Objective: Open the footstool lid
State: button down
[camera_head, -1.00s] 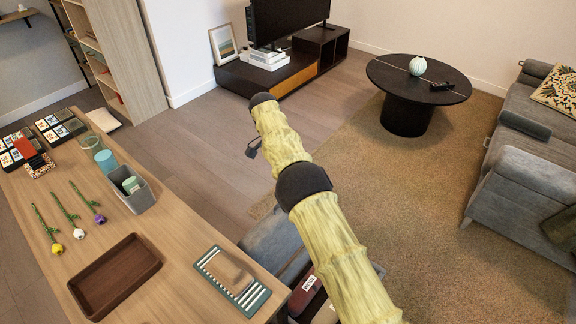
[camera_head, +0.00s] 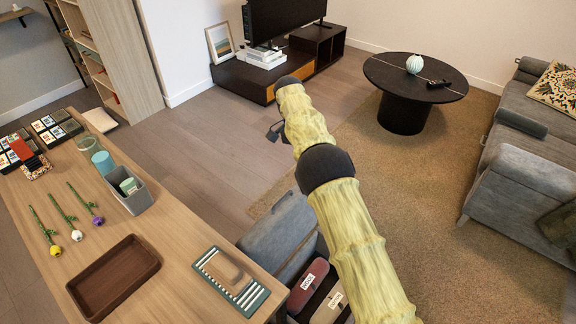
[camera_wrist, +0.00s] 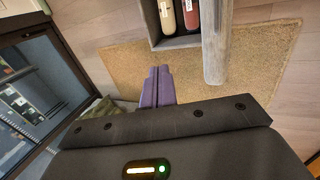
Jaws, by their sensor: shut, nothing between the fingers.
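The footstool stands at the bottom middle of the head view, partly behind my arm. Its grey lid (camera_head: 279,238) is raised, with the inside showing. A red labelled item (camera_head: 309,284) and a beige labelled item (camera_head: 328,307) lie in it. In the wrist view the open grey box (camera_wrist: 180,42) is at the top, and the lid (camera_wrist: 215,48) shows nearly edge-on at its right side. My gripper (camera_wrist: 158,84) is shut and empty, its purple fingers apart from the lid and below the box in that picture.
A wooden table (camera_head: 185,240) with a brown tray (camera_head: 113,277) and flowers stands left of the footstool. A round black table (camera_head: 415,78) and a grey sofa (camera_head: 525,170) are farther right. The rug (camera_head: 440,210) between is clear.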

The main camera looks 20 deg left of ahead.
jog(key=s+d+r+n+t+y, duration=0.1)
jog(key=s+d+r+y, duration=0.15)
jog(key=d, duration=0.85)
jog(key=s+d+r+t+y, duration=0.1)
jog(key=d+r, duration=0.2)
jog(key=d, duration=0.8)
jog(key=s+d+n, duration=0.1)
jog(key=s+d, duration=0.2)
jog(key=s, duration=0.4)
jog(key=s+d+f+n+t, duration=0.1)
jog(key=s+d, duration=0.3)
jog(key=s, duration=0.2)
jog(key=s+d+n+t, duration=0.1)
jog(key=s+d, duration=0.3)
jog(key=s, duration=0.3)
jog(key=shift+s+f, duration=0.15)
jog(key=shift+s, duration=0.15)
jog(key=shift+w+a, duration=0.1)
